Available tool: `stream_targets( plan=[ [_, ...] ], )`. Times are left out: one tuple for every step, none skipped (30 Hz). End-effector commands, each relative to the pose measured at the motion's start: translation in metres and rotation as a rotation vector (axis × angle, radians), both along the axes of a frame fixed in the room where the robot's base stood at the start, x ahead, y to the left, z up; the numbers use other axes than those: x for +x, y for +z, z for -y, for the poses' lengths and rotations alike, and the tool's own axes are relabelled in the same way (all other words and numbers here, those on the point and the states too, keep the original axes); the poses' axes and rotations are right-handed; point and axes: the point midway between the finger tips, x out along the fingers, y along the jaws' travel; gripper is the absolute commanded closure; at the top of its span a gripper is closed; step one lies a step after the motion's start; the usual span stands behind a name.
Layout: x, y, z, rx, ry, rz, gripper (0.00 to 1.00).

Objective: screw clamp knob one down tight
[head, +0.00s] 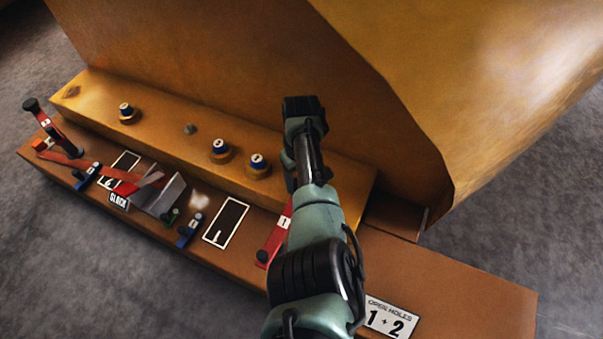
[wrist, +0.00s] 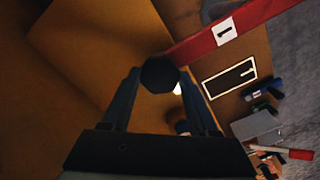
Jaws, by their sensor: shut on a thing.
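A dark, many-sided knob (wrist: 158,74), which I take for clamp knob one, sits between my gripper's two fingers in the wrist view. My gripper (wrist: 158,84) is shut on it from both sides. A red bar labelled 1 (wrist: 227,30) runs to the upper right from beside the knob. The red bar also shows in the head view (head: 275,240), partly covered by my arm. In the head view, my arm hides the knob and the fingers. I cannot tell how far down the knob is seated.
Capped round posts (head: 257,164) stand on the raised ledge (head: 170,121). The lower brown shelf (head: 460,290) holds a grey bracket (head: 165,194), blue and green small parts (head: 189,230), a red-handled lever (head: 52,125) and an "OPEN HOLES 1 + 2" sign (head: 390,317). The large yellow casting (head: 450,70) rises behind.

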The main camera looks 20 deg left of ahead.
Motion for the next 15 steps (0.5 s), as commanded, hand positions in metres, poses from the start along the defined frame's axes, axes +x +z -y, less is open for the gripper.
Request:
stream_targets(
  plan=[
    [-0.0017,0.0022,-0.0019,0.002,-0.038,-0.005,0.95],
    [-0.0016,0.0019,-0.0016,0.001,-0.064,-0.004,0.95],
    [-0.0015,0.0018,-0.0016,0.002,-0.097,-0.004,0.95],
    [-0.0014,0.0017,-0.0017,0.002,-0.119,-0.004,0.95],
    [-0.0014,0.0017,-0.0018,0.002,-0.142,-0.004,0.95],
    [-0.0012,0.0016,-0.0019,0.002,-0.171,-0.004,0.95],
    [-0.0013,0.0015,-0.0019,0.002,-0.19,-0.004,0.95],
    [-0.0011,0.0015,-0.0016,0.002,-0.211,-0.004,0.95],
    [-0.0011,0.0014,-0.0013,0.001,-0.234,-0.004,0.95],
    [-0.0011,0.0013,-0.0013,0.001,-0.251,-0.004,0.95],
    [-0.0011,0.0014,-0.0015,0.001,-0.266,-0.003,0.95],
    [-0.0009,0.0015,-0.0017,0.002,-0.285,-0.004,0.95],
    [-0.0009,0.0015,-0.0017,0.001,-0.297,-0.003,0.95],
    [-0.0008,0.0015,-0.0017,0.001,-0.31,-0.003,0.95],
    [-0.0006,0.0015,-0.0016,0.001,-0.323,-0.003,0.95]
  ],
)
